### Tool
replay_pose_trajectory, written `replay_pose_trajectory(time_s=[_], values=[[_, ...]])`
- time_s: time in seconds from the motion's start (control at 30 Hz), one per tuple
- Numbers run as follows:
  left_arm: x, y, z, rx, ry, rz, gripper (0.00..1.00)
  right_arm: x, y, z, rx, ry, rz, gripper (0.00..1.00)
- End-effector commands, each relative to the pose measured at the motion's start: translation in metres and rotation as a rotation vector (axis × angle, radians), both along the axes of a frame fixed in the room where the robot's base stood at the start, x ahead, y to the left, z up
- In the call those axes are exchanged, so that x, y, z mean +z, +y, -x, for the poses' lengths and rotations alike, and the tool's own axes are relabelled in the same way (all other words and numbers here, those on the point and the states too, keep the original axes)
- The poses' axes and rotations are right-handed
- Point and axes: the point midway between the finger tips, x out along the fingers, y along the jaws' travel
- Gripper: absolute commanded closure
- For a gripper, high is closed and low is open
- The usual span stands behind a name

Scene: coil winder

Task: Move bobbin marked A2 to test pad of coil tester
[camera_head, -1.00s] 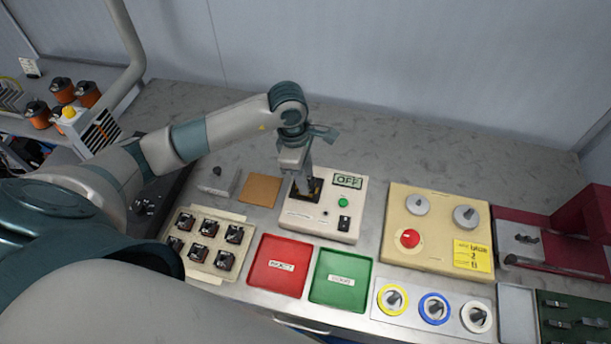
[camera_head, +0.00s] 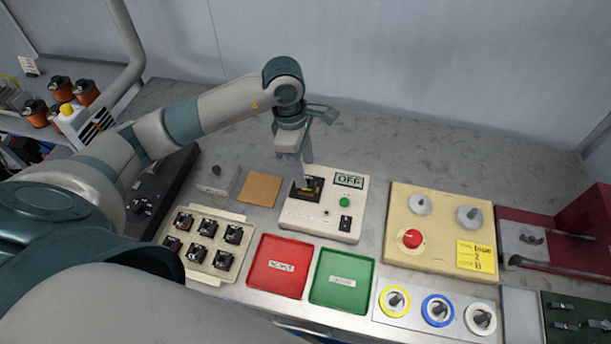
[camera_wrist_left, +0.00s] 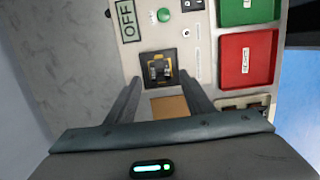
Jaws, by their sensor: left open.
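The coil tester (camera_head: 296,217) is a cream box with an OFF display, a green button and a black switch. Its test pad (camera_head: 317,182) is a dark square with yellow marks. A small dark bobbin (camera_wrist_left: 160,69) with metallic parts sits on the pad in the left wrist view; I cannot read any mark on it. My left gripper (camera_head: 303,179) points down over the pad. In the left wrist view its fingers (camera_wrist_left: 160,84) are apart, with the bobbin beyond their tips. My right gripper is out of view.
A bobbin tray (camera_head: 241,218) holding several dark bobbins stands left of the red tray (camera_head: 277,285) and green tray (camera_head: 340,294). A brown pad (camera_head: 260,189) lies left of the tester. Grey bench behind is clear.

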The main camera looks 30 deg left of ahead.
Motion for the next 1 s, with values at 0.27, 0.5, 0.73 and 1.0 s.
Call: replay_pose_trajectory(time_s=[0.27,0.5,0.73,1.0], values=[[0.046,0.008,0.0,0.0,-0.006,-0.001,0.52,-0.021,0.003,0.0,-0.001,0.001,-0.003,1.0],[0.071,0.011,0.002,0.001,-0.002,0.0,0.52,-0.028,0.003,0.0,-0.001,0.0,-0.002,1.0],[0.076,0.011,0.003,0.001,-0.001,0.0,0.52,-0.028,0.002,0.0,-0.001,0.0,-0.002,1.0],[0.075,0.011,0.003,0.001,0.0,0.0,0.52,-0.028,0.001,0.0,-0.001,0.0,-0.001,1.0]])
